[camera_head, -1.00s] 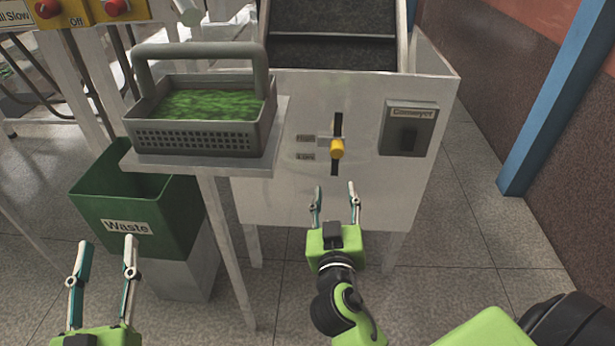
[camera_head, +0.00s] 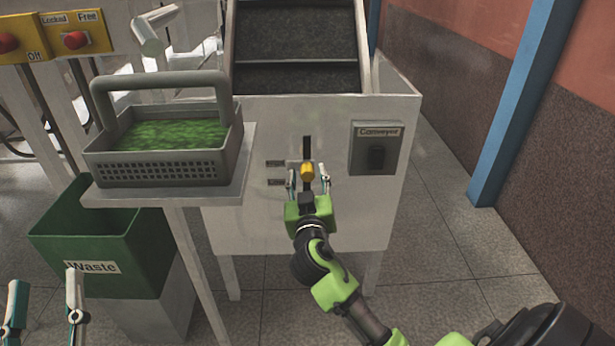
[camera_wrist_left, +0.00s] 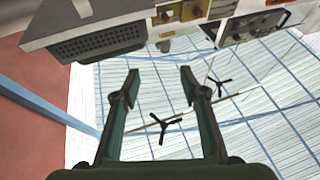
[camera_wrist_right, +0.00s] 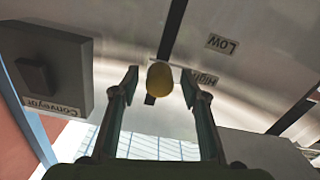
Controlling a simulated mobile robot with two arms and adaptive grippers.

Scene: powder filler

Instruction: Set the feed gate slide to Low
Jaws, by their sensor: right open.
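The feed gate slide has a yellow knob (camera_head: 307,171) on a dark vertical slot (camera_head: 306,145) in the white machine's front panel. In the right wrist view, which shows the panel upside down, the knob (camera_wrist_right: 160,77) is level with the High label (camera_wrist_right: 200,78). The Low label (camera_wrist_right: 222,44) is further along the slot, lower on the panel. My right gripper (camera_head: 308,176) is open, its fingertips on either side of the knob with gaps. Whether they reach past the knob is unclear. My left gripper (camera_head: 46,292) is open and empty at the lower left.
A grey basket (camera_head: 165,170) of green material stands on a white shelf (camera_head: 225,200) left of the slide. A green Waste bin (camera_head: 105,285) is below. The Conveyor switch box (camera_head: 378,147) is right of the slot. A blue post (camera_head: 515,110) stands further right.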

